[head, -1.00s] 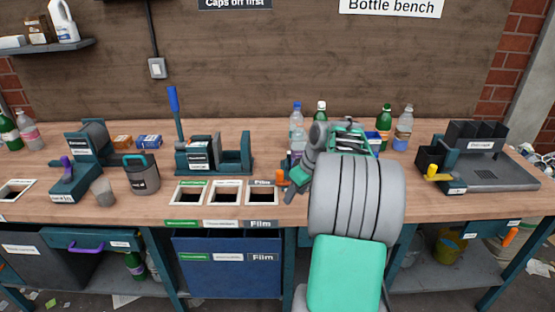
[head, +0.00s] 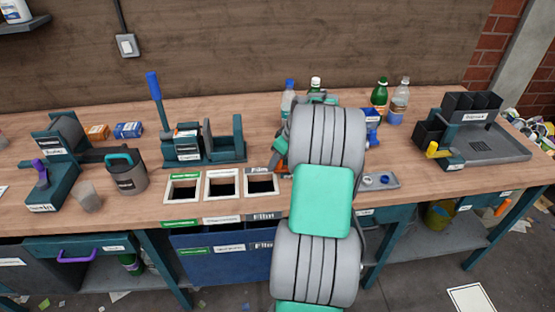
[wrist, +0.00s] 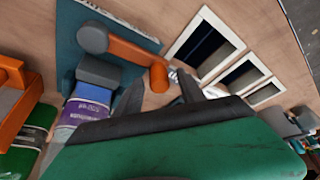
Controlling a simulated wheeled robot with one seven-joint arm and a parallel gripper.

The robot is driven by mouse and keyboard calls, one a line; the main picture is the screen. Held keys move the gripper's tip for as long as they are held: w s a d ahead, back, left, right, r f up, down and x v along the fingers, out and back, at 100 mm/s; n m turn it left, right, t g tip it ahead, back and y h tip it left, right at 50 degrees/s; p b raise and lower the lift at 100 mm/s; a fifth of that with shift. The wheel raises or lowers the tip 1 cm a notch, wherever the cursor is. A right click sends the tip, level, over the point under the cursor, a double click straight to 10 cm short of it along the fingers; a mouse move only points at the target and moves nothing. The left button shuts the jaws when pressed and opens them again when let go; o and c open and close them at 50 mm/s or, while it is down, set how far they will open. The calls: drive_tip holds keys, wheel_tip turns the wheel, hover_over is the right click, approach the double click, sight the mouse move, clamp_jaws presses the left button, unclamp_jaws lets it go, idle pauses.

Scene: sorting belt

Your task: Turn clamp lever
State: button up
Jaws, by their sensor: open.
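The clamp lever (wrist: 125,48) is an orange bar in the wrist view. One end meets a grey round part (wrist: 92,39); the other carries an upright orange grip. It stands by a dark teal base plate (wrist: 68,40) with a white label strip. A bottle with a purple label (wrist: 85,115) lies next to a grey block there. My gripper (wrist: 162,92) is open, its dark fingertips either side of the orange grip's end; I cannot tell whether they touch it. In the head view my arm hides most of the clamp; a bit of orange (head: 281,147) shows.
Three framed bin openings (head: 222,185) lie in the bench left of my arm. A teal press with a blue handle (head: 155,87) stands behind them. Bottles (head: 380,95) stand at the back, and a small grey tray (head: 378,181) is right of my arm.

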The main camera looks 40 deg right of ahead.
drive_tip(key=shift+w+f, duration=0.15)
drive_tip(key=shift+f, duration=0.4)
drive_tip(key=shift+c, duration=0.6)
clamp_jaws()
idle(0.5)
